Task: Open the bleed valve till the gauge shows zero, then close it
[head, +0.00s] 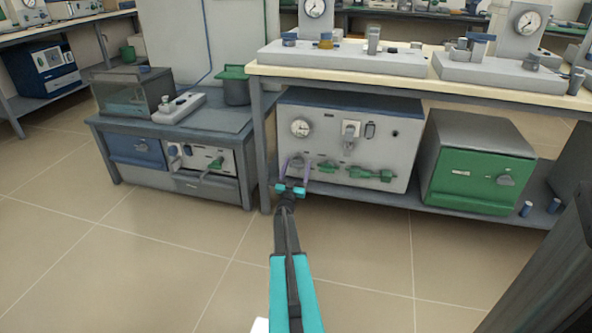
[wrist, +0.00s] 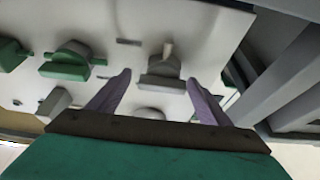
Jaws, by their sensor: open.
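A pale panel unit (head: 345,112) stands on the shelf under the bench. It has a round dial gauge (head: 300,128) at its upper left; the needle is too small to read. Along its lower part are green handles (head: 370,175). My gripper (head: 296,163) is open in front of the panel's lower left. In the wrist view, a grey knob (wrist: 162,68) with a small stem lies between and just beyond the purple fingertips, with no contact visible. Green handles (wrist: 70,62) are left of the fingers there. No label tells which is the bleed valve.
A bench leg (head: 262,150) stands close left of my gripper. A low cabinet (head: 172,150) is further left, and a green-fronted box (head: 478,170) is right of the panel unit. The tiled floor (head: 130,260) in front is clear.

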